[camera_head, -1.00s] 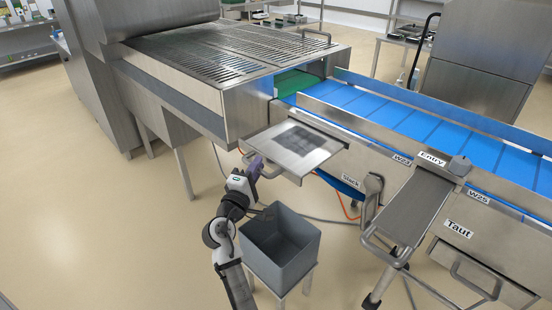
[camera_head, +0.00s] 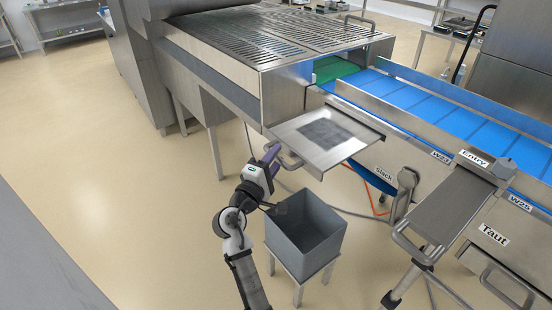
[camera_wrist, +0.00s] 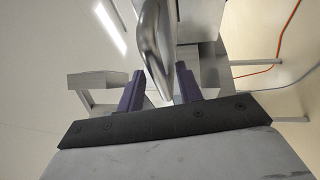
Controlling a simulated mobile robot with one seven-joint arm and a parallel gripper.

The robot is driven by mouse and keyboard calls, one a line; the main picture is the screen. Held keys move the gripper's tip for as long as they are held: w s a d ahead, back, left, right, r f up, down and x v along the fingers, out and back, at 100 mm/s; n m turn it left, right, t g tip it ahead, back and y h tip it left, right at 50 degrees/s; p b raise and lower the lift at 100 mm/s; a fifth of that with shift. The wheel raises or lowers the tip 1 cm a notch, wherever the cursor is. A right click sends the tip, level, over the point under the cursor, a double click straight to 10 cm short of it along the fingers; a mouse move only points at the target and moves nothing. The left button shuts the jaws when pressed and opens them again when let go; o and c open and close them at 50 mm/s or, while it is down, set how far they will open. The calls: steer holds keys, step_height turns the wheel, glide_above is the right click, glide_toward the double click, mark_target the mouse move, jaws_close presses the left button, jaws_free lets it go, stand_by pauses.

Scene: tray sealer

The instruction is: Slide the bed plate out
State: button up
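The bed plate (camera_head: 350,150) is a flat steel plate with a dark square patch on top. It juts out from below the front end of the slatted steel machine, beside the conveyor. Its bar handle (camera_head: 291,161) is at the near left edge. My gripper (camera_head: 275,156) is at this handle. In the wrist view, the shiny handle (camera_wrist: 155,45) comes down between the two purple fingers of my gripper (camera_wrist: 160,88). The fingers are apart, with a clear gap on the handle's left; the right finger is close to it, and I cannot tell if they touch.
A grey open bin (camera_head: 306,237) on a stand is just below the plate and beside my arm. The blue conveyor (camera_head: 440,105) runs off to the right. A hinged steel flap (camera_head: 445,205) stands to the right. Floor to the left is clear.

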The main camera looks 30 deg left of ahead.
steer(key=shift+w, duration=0.1)
steer(key=s+f+b, duration=0.2)
steer(key=s+b, duration=0.1)
steer(key=s, duration=1)
steer(key=shift+s+d+f+b, duration=0.2)
steer(key=shift+s+d+b, duration=0.1)
steer(key=shift+d+b, duration=0.1)
